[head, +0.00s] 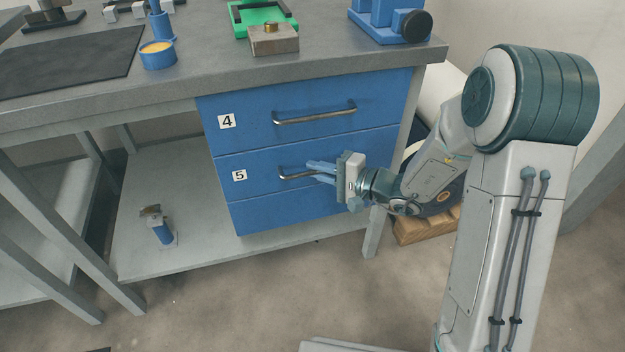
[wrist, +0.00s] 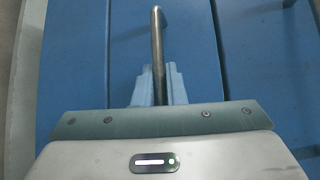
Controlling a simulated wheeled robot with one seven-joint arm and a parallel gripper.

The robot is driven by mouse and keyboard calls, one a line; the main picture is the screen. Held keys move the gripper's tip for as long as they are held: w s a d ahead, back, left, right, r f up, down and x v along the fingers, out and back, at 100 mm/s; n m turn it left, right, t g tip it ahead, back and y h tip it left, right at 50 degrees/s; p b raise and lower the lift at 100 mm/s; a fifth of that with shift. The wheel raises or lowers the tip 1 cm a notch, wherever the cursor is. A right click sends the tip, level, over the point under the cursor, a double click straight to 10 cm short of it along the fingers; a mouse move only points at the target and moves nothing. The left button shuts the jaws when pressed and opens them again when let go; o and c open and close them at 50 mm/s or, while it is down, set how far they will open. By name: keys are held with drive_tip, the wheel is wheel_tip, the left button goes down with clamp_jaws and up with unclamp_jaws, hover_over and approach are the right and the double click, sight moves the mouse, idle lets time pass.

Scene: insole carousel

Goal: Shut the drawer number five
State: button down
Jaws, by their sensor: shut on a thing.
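Drawer number five (head: 250,187) is a blue front with a white "5" label, below drawer number four (head: 245,115) in the blue cabinet under the workbench. Its front looks about level with the fronts around it; I cannot tell whether a small gap is left. Its metal bar handle (head: 290,176) also shows in the wrist view (wrist: 157,45), running up from between the fingers. My gripper (head: 318,170) is at the right part of this handle, its light-blue fingers shut on the bar. In the wrist view the fingertips (wrist: 159,84) lie on both sides of the bar.
The grey bench top (head: 185,85) carries a blue cup (head: 158,57), a green frame (head: 262,14), a metal block (head: 274,39) and a blue vise (head: 385,20). A small blue tool (head: 161,231) stands on the lower shelf (head: 185,247). A wooden pallet (head: 425,228) lies behind my arm.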

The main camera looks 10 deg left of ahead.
drive_tip(key=c, duration=1.5)
unclamp_jaws()
drive_tip(key=shift+w, duration=0.25)
drive_tip(key=shift+a+r, duration=0.1)
drive_tip(key=shift+r, duration=0.05)
drive_tip(key=p+v, duration=0.1)
drive_tip(key=v, duration=0.3)
drive_tip(key=p+v, duration=0.1)
drive_tip(key=v, duration=0.4)
drive_tip(key=p+v, duration=0.1)
drive_tip(key=v, duration=0.4)
drive_tip(key=shift+s+f, duration=0.1)
drive_tip(key=shift+f, duration=0.15)
